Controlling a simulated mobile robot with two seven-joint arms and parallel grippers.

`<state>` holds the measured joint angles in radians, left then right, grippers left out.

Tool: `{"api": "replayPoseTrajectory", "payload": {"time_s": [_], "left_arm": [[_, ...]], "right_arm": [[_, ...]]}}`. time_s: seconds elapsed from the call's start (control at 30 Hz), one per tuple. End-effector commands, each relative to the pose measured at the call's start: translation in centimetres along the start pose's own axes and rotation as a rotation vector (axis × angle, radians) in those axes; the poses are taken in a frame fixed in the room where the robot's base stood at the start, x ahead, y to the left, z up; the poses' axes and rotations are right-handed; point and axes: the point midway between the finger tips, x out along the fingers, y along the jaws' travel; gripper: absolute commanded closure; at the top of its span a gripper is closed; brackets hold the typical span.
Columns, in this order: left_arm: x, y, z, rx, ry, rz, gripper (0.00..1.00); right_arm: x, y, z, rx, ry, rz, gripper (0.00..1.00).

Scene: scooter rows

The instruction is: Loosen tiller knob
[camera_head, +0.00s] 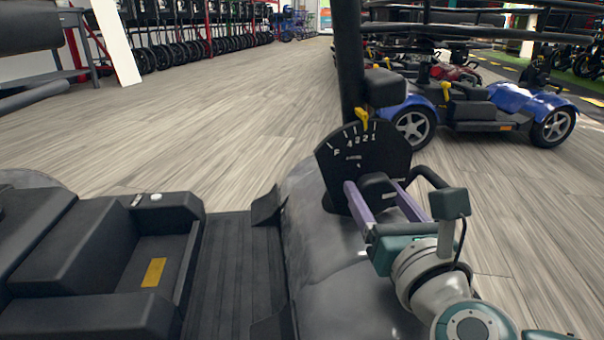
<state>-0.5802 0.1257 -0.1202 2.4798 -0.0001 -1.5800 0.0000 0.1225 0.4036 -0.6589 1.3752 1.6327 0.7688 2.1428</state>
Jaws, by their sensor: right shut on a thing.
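The grey scooter's body (345,285) fills the lower middle, with a black tiller post (348,60) rising from its front. A black fan-shaped dial plate (365,146) with white numbers and tick marks sits at the post's lower part. My right gripper (373,183), with purple fingers, reaches in from the lower right. Its fingers are on either side of a black tiller knob (375,182) in front of the dial, and it is shut on it. The knob's lower part is hidden by the gripper. My left gripper is out of view.
A blue scooter (480,112) stands beyond the tiller at right. Black bars (470,30) cross above it. A black battery box (85,240) and ribbed footboard (232,275) lie at lower left. Racks of wheels (220,43) line the back. The wooden floor (200,110) between is clear.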

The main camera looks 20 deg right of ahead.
Motion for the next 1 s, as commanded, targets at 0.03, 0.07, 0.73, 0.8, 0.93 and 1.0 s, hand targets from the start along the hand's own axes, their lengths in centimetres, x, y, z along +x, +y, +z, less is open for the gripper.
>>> {"api": "replayPoseTrajectory", "payload": {"time_s": [0.03, 0.07, 0.73, 0.8, 0.93, 1.0], "left_arm": [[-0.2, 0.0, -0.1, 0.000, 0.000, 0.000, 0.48], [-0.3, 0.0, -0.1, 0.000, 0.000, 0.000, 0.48], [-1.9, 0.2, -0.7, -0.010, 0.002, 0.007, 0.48], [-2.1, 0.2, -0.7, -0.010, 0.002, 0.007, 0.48], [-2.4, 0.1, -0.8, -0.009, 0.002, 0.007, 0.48], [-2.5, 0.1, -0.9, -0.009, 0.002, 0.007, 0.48]], "right_arm": [[-0.1, 0.0, -0.1, -0.036, 0.007, -0.003, 0.88], [-0.1, 0.0, -0.1, -0.061, 0.007, -0.002, 0.88], [-0.1, 0.0, -0.1, -0.696, 0.008, 0.001, 0.88], [-0.1, 0.0, -0.2, -0.763, 0.008, 0.002, 0.88], [-0.1, 0.0, -0.1, -0.887, 0.008, 0.002, 0.88], [-0.1, 0.0, -0.2, -0.953, 0.008, 0.002, 0.88]]}}
